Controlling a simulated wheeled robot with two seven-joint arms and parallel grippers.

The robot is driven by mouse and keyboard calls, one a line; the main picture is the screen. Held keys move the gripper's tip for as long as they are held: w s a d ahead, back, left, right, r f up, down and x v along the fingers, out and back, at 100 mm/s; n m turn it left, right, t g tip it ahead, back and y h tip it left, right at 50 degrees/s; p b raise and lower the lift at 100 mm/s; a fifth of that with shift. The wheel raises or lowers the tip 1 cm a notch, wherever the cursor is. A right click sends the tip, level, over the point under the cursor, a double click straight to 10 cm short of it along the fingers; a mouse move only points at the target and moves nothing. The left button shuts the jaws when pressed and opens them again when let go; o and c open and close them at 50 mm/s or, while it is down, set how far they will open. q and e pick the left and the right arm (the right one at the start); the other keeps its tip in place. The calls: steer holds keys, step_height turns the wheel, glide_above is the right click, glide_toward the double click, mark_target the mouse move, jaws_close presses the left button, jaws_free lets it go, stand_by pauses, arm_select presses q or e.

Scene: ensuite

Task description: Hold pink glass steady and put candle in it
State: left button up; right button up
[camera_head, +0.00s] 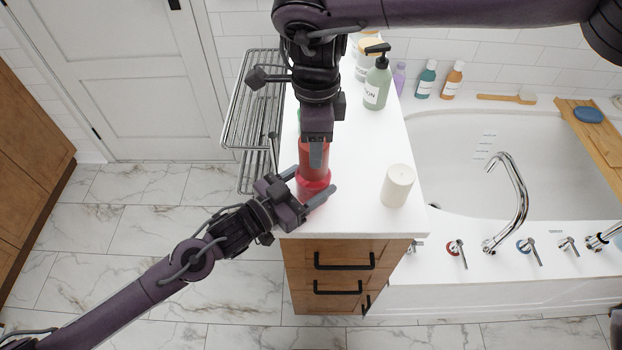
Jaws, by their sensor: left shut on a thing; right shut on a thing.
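The pink glass (312,186) stands near the front left of the white counter top. My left gripper (309,192) is shut on it from the front left, one finger on each side. A red candle (305,158) is upright over the glass, its lower end at or inside the glass mouth. I cannot tell how deep it sits. My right gripper (316,150) points down from above and is shut on the red candle, hiding its top. A white candle (397,186) stands apart on the counter to the right.
The white counter top (358,212) ends close in front of the glass. A green pump bottle (377,82) and other containers stand behind. A wire rack (247,125) is on the left, and the bathtub (455,150) with its tap (518,195) on the right.

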steer(key=shift+f, duration=1.05)
steer(key=o, duration=1.2)
steer(key=shift+c, duration=0.2)
step_height(320, 180, up, 12)
steer(key=shift+r, duration=0.1)
arm_select(q)
steer(key=o, duration=1.1)
